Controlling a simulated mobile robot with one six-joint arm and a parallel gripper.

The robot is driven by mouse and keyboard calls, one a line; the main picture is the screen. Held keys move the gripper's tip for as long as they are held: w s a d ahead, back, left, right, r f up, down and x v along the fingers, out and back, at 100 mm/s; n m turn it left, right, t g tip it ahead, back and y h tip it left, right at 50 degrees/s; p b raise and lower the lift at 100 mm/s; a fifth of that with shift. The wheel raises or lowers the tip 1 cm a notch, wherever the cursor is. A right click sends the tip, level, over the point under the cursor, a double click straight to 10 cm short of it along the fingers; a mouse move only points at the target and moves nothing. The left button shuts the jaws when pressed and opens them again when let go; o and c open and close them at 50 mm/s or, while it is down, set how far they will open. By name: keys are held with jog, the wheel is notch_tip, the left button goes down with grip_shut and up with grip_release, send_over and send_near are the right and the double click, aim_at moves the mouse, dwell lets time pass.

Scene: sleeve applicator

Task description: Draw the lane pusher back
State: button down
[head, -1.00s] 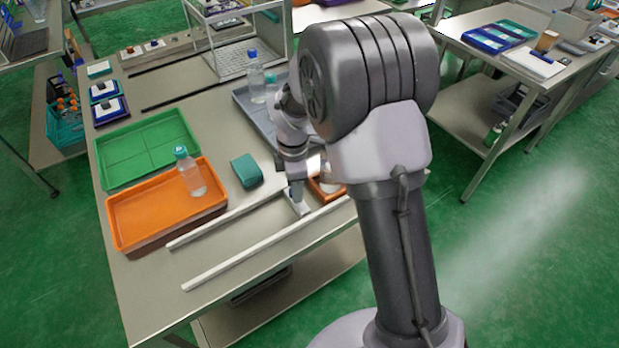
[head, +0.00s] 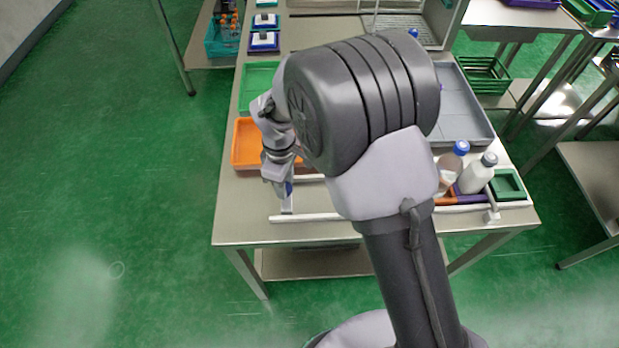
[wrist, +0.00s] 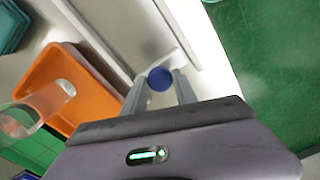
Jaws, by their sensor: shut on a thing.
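The lane pusher is a white plate (head: 287,206) with a blue knob. My gripper (head: 286,188) is shut on the knob (wrist: 160,78), which shows between the two fingers in the wrist view. In the head view the pusher is near the left end of the lane, by the front white rail (head: 310,217). My arm hides much of the lane to the right of it. The two white rails also show in the wrist view, running up from the gripper.
A white bottle (head: 475,177) and a blue-capped bottle (head: 450,170) stand at the right, beside a small green tray (head: 508,185). The bare table corner (head: 235,215) is left.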

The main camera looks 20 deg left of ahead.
jog(key=shift+s+a, duration=0.3)
jog(key=shift+a, duration=0.55)
jog(key=c, duration=1.3)
grip_release()
jog(key=o, duration=0.3)
jog(key=shift+s+a, duration=0.1)
jog(key=shift+a, duration=0.1)
jog(key=shift+o, duration=0.2)
jog(key=shift+d, duration=0.1)
notch_tip(320, 180, up, 17)
jog(key=p, duration=0.6)
jog(key=shift+r, duration=0.2)
